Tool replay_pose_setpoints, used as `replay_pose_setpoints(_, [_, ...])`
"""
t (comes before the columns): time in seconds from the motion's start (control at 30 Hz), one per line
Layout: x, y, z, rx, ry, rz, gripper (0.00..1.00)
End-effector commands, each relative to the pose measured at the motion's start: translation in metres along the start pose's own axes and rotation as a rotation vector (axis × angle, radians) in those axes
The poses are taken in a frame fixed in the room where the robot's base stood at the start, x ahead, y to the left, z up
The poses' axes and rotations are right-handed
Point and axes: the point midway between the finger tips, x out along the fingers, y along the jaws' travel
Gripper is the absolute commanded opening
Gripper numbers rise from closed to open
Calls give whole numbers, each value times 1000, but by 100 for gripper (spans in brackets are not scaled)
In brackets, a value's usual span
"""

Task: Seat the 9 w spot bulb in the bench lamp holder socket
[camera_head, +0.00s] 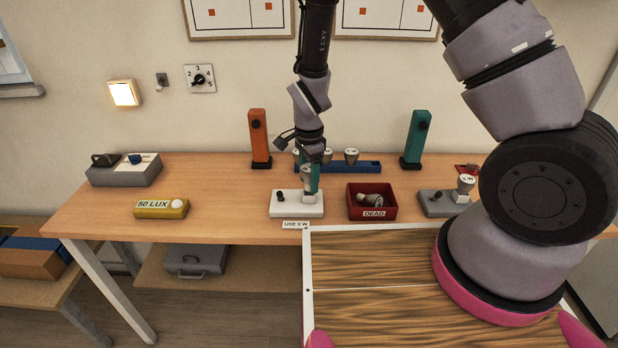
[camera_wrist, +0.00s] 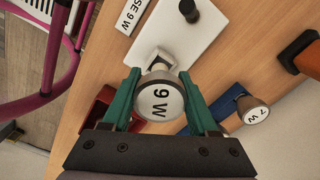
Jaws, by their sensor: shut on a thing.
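My gripper (camera_head: 311,180) is shut on the 9 W spot bulb (camera_wrist: 160,101), whose white face reads "9 W" in the wrist view. In that view the two green fingers are on either side of the bulb. The bench lamp holder is a white block (camera_head: 297,209) with a black knob, beside a "USE 9 W" label (camera_head: 296,225). Its socket (camera_wrist: 160,59) shows as a pale raised piece just past the bulb in the wrist view. In the head view the bulb is over the right part of the holder. I cannot tell whether its base is inside the socket.
A blue rack (camera_head: 368,167) with other bulbs stands behind. A red "DEAD" bin (camera_head: 357,208) with a bulb sits right of the holder. A grey holder (camera_head: 434,204) carries another bulb. Orange (camera_head: 259,140) and teal (camera_head: 416,140) posts stand at the back. The left front bench is clear around a yellow lux meter (camera_head: 162,208).

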Motion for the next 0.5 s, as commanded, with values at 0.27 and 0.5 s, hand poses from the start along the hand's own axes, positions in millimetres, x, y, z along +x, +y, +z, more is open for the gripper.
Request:
replay_pose_setpoints(0.27, [7, 0, 0, 0, 0, 0, 5])
replay_pose_setpoints(0.5, [13, 0, 0, 0, 0, 1, 5])
